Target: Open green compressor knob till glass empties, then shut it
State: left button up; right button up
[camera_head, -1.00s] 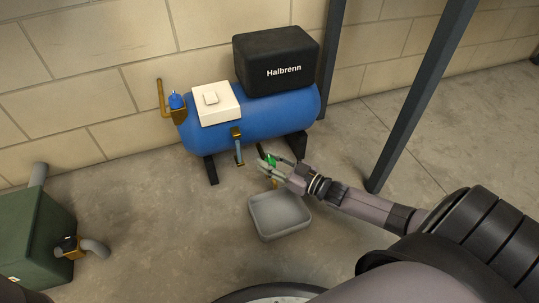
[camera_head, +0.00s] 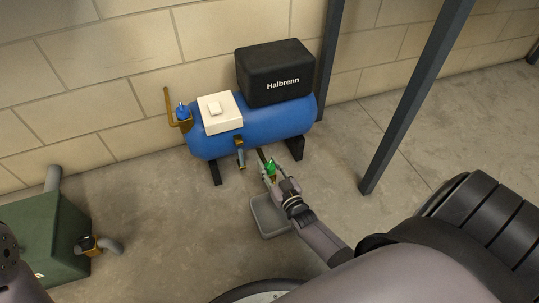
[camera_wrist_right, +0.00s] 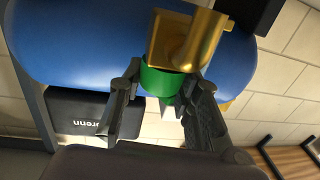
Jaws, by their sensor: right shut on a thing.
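The blue compressor tank (camera_head: 270,122) stands by the wall with a black Halbrenn box (camera_head: 274,72) on top. The green knob (camera_head: 271,162) sits low under the tank; it also shows below a brass fitting (camera_wrist_right: 185,38) in the right wrist view (camera_wrist_right: 158,82). My right gripper (camera_head: 272,173) is shut on the green knob, with its fingers either side in the wrist view. A small glass tube (camera_head: 241,158) hangs from a brass fitting left of the knob; its level is too small to tell. My left gripper is out of view.
A grey tray (camera_head: 259,213) lies on the floor below my right gripper. A green box (camera_head: 45,232) with a grey pipe stands at left. A dark post (camera_head: 415,100) rises right of the compressor. The floor between box and tray is clear.

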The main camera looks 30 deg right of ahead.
aim_at(270, 165)
jog(key=shift+d, duration=0.1)
jog(key=o, duration=1.2)
notch_tip(270, 165, up, 10)
dwell(0.4)
